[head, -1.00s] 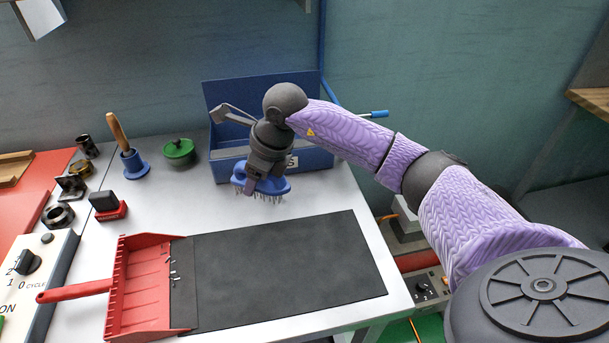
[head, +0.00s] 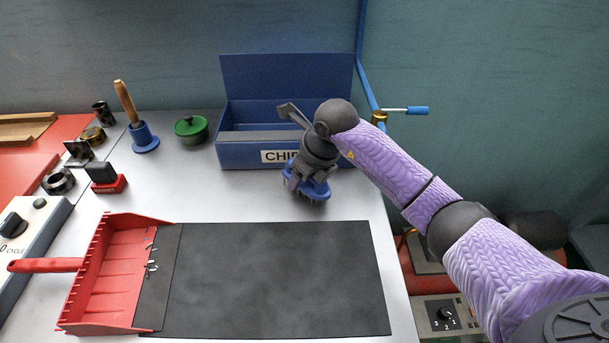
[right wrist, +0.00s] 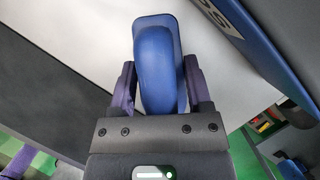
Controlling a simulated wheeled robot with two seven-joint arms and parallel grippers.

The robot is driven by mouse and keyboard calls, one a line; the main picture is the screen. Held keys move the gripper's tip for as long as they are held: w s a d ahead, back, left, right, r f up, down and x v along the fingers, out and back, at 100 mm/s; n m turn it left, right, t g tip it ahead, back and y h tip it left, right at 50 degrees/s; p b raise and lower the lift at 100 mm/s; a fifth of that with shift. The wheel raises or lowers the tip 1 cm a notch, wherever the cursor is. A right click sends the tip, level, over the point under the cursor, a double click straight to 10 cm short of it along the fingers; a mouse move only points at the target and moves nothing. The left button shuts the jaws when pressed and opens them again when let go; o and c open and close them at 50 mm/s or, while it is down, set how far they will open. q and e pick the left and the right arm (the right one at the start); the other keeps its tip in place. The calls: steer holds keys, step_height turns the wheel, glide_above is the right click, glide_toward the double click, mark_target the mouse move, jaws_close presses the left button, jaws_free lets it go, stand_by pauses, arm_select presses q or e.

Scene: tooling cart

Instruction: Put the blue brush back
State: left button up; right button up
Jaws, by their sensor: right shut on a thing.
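The blue brush (head: 309,190) is in my right gripper (head: 303,178), between the mat and the blue bin, near the right side of the table. Its bristles point down; whether they touch the table I cannot tell. In the right wrist view the blue brush (right wrist: 157,65) sits between the two fingers of my right gripper (right wrist: 160,88), which are shut on it. The blue bin's wall shows at that view's upper right. My left gripper is not in view.
The open blue bin (head: 235,156) labelled "CHIPS" stands behind the brush. White table is bare around the brush.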

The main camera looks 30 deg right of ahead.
steer(key=shift+f, duration=0.1)
steer(key=o, duration=0.7)
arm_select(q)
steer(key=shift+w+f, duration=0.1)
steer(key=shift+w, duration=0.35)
arm_select(e)
steer(key=o, duration=0.4)
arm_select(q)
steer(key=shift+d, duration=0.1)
arm_select(e)
steer(key=p+v, duration=0.3)
steer(key=v, duration=0.8)
steer(key=shift+w+r+p, duration=0.1)
steer(key=shift+r+p, duration=0.15)
steer(key=shift+p, duration=0.15)
steer(key=shift+s+d+r, duration=0.1)
steer(key=shift+s+r, duration=0.15)
steer(key=shift+r, duration=0.15)
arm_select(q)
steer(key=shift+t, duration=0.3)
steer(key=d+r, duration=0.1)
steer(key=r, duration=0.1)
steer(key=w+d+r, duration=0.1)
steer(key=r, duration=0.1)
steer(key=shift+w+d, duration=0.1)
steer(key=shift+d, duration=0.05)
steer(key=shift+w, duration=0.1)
